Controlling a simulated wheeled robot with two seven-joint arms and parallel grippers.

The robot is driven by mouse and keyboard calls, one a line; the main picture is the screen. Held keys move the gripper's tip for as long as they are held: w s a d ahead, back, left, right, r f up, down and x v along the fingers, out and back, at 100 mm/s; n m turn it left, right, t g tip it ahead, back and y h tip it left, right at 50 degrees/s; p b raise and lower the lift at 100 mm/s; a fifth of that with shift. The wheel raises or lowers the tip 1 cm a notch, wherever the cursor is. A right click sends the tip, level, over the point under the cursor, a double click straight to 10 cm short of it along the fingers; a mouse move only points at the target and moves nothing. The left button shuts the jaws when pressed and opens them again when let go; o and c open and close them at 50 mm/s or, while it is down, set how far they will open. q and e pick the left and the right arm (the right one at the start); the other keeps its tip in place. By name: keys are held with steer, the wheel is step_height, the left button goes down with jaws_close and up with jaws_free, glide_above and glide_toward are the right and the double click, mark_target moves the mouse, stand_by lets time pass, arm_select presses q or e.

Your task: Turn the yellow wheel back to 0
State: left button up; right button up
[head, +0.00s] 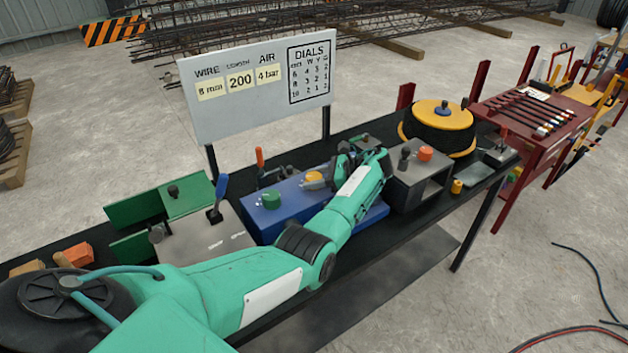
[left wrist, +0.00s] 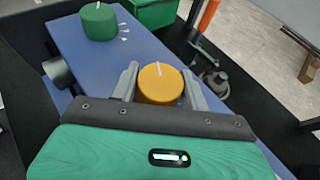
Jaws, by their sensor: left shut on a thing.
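The yellow wheel (head: 314,180) is a small round knob on top of a blue box (head: 274,226). In the left wrist view the yellow wheel (left wrist: 160,83) carries a white line on its top face. My left gripper (left wrist: 162,84) has one finger on each side of the wheel and is shut on it. In the head view my left arm reaches across the box and hides part of it. A green knob (head: 271,200) sits on the same box, left of the yellow wheel. It also shows in the left wrist view (left wrist: 99,21). My right gripper is not in view.
A white sign (head: 262,85) with a dials table stands behind the black bench. A grey box (head: 418,178) with an orange button stands right of the blue box. An orange-handled tool (head: 260,158) stands behind the blue box. A yellow-topped spool (head: 440,118) is farther right.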

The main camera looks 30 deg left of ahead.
arm_select(q)
steer(key=o, duration=1)
steer(key=b+v, duration=0.4)
steer(key=v, duration=0.4)
steer(key=shift+w+d, duration=0.15)
steer(key=shift+d, duration=0.2)
steer(key=v, duration=0.2)
steer(key=shift+w+d+r, duration=0.1)
steer(key=shift+d+r, duration=0.15)
steer(key=shift+d, duration=0.05)
steer(key=shift+b+v, duration=0.3)
steer(key=shift+v, duration=0.85)
steer(key=shift+r, duration=0.1)
